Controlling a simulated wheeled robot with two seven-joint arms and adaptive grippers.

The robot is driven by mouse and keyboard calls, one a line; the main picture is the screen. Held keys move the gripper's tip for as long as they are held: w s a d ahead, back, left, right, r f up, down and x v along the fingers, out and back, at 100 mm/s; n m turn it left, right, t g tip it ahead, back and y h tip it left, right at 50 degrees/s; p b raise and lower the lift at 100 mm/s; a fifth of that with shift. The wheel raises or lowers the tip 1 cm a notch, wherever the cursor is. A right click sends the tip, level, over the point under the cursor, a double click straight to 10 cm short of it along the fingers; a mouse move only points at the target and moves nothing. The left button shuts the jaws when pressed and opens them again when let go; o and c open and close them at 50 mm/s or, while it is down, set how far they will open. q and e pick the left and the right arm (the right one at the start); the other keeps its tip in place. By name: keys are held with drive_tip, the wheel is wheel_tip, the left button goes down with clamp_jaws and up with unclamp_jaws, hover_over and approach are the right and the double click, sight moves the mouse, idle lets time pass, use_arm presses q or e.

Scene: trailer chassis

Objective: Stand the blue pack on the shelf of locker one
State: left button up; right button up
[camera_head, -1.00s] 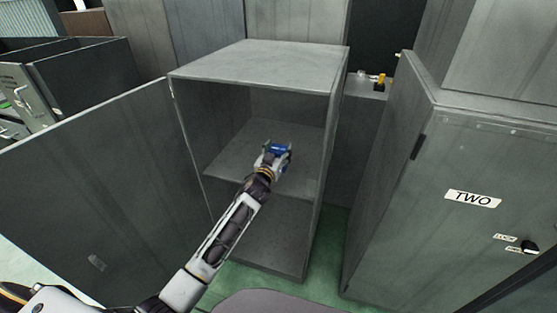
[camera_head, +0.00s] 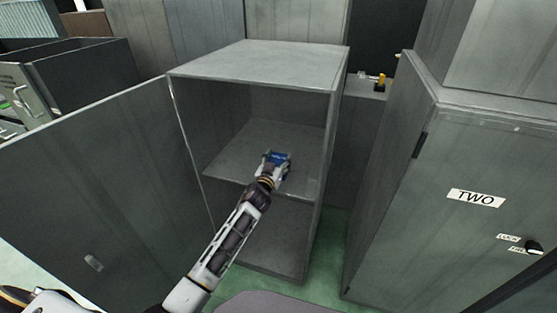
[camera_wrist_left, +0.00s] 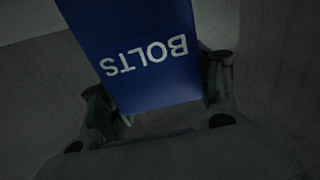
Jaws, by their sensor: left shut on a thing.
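The blue pack (camera_head: 281,157) is inside the open grey locker (camera_head: 262,64), at the shelf (camera_head: 234,165). In the left wrist view the blue pack (camera_wrist_left: 150,55) shows the word BOLTS, upside down in that picture. My left gripper (camera_head: 272,163) is shut on the pack, with one finger on each side; it also shows in the left wrist view (camera_wrist_left: 160,95). The pack is low over the shelf, but I cannot tell whether its base touches it. My right gripper is not in view.
The locker's door (camera_head: 95,190) stands open to the left. A closed locker marked TWO (camera_head: 480,170) stands to the right. The shelf around the pack is clear, with side walls close by.

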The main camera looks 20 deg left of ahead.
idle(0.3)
use_arm(q)
drive_tip(key=o, duration=1.2)
drive_tip(key=shift+f, duration=0.1)
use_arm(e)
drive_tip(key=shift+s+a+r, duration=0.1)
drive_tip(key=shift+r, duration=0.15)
